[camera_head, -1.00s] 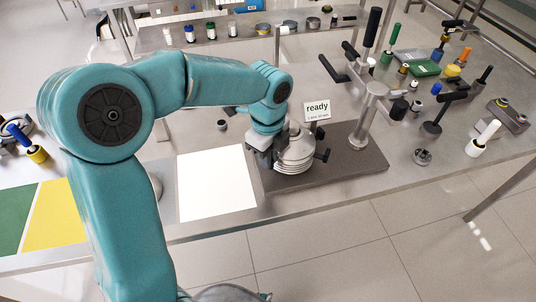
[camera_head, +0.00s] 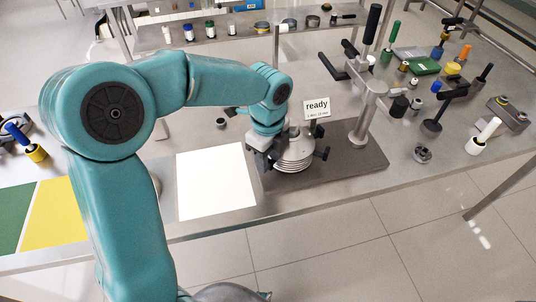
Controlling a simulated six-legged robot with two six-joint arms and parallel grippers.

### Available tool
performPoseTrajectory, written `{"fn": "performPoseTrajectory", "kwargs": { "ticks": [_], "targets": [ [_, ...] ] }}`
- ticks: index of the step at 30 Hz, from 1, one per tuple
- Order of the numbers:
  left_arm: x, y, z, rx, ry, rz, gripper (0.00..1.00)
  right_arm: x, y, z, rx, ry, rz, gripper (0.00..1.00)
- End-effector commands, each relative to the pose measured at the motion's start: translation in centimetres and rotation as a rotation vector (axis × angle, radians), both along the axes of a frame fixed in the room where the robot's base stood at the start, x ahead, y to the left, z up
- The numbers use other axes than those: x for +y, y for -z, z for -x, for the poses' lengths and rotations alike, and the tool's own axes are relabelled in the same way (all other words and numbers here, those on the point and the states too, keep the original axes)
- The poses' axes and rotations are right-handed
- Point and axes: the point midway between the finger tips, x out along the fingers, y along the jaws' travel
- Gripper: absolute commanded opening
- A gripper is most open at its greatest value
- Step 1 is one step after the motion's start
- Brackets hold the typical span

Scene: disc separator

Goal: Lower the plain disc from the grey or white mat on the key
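A stack of round silvery discs (camera_head: 293,165) sits on a dark base plate (camera_head: 345,171) right of centre. My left gripper (camera_head: 268,160) is at the left side of the stack, by its upper part. Its fingertips are too small and partly hidden to tell whether they grip a disc. A white mat (camera_head: 216,180) lies left of the stack and is empty. The key and the plain disc cannot be told apart within the stack. My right gripper is not in view.
A "ready" sign (camera_head: 316,108) stands behind the stack. A metal post with dark handles (camera_head: 362,110) rises to its right. Yellow (camera_head: 55,215) and green (camera_head: 14,215) mats lie at the far left. Several tools crowd the table's right side.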

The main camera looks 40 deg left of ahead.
Motion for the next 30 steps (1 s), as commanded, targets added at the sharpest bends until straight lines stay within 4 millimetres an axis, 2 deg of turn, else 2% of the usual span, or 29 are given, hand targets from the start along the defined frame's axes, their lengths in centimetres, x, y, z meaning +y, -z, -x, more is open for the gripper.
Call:
{"fn": "performPoseTrajectory", "kwargs": {
  "ticks": [8, 11, 14, 24, 30],
  "targets": [
    [0.0, -0.1, 0.0, 0.0, 0.0, 0.0, 0.42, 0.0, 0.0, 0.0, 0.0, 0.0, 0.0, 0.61],
    [0.0, -0.7, 0.0, -0.001, 0.0, -0.001, 0.42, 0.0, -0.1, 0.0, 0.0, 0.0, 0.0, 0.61],
    [0.0, -2.3, -0.1, -0.004, 0.001, -0.001, 0.42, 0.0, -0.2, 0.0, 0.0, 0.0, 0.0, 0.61],
    [0.0, -11.2, 0.0, -0.006, 0.001, 0.001, 0.42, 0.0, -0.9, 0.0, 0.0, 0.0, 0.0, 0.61],
    [0.0, -15.0, 0.0, -0.002, 0.001, 0.0, 0.42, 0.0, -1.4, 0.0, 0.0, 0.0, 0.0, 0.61]
  ]
}}
